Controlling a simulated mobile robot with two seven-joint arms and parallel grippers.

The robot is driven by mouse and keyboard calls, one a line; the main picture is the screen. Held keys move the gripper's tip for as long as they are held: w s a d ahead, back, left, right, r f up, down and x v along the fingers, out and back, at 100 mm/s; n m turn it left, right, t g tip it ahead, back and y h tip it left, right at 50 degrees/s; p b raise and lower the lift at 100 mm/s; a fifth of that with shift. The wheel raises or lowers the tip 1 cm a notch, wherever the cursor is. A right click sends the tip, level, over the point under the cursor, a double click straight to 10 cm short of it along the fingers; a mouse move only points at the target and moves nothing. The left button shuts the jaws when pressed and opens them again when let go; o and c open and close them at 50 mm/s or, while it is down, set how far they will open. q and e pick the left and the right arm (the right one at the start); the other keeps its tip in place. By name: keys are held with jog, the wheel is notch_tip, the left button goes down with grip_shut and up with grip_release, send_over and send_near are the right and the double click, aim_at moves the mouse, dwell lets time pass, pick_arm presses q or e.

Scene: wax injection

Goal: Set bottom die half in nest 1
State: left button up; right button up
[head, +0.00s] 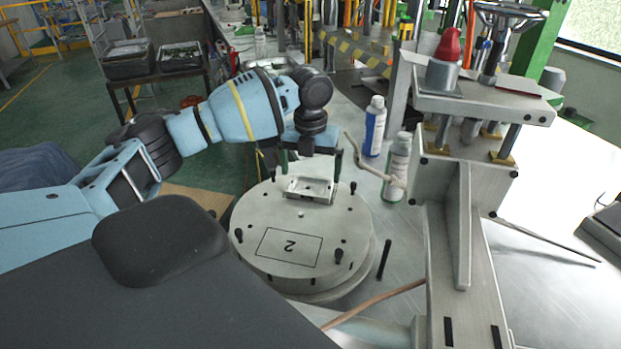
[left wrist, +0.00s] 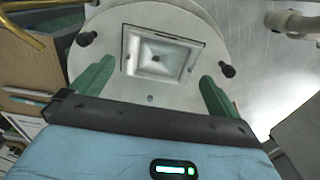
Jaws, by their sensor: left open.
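A silvery, rectangular die half (head: 310,190) lies on the far part of the round grey turntable (head: 257,213). In the left wrist view the die half (left wrist: 160,56) lies flat, its square cavity facing up. My left gripper (head: 311,165) is above it with the fingers pointing down. Its green fingers (left wrist: 152,85) are spread apart and empty, one to each side of the die half and clear of it. An outlined rectangle marked 2 (head: 289,246) on the near part of the turntable is empty. No nest 1 label is readable. My right gripper is not in view.
Black pegs (head: 339,256) stand around the turntable rim. A grey press frame (head: 460,200) with a red-topped part (head: 447,46) stands to the right. A hose (head: 372,303) runs along the front.

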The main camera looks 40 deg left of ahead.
aim_at(311, 188)
pick_arm(q)
notch_tip(311, 188, up, 8)
jog(key=shift+r, duration=0.25)
dwell(0.6)
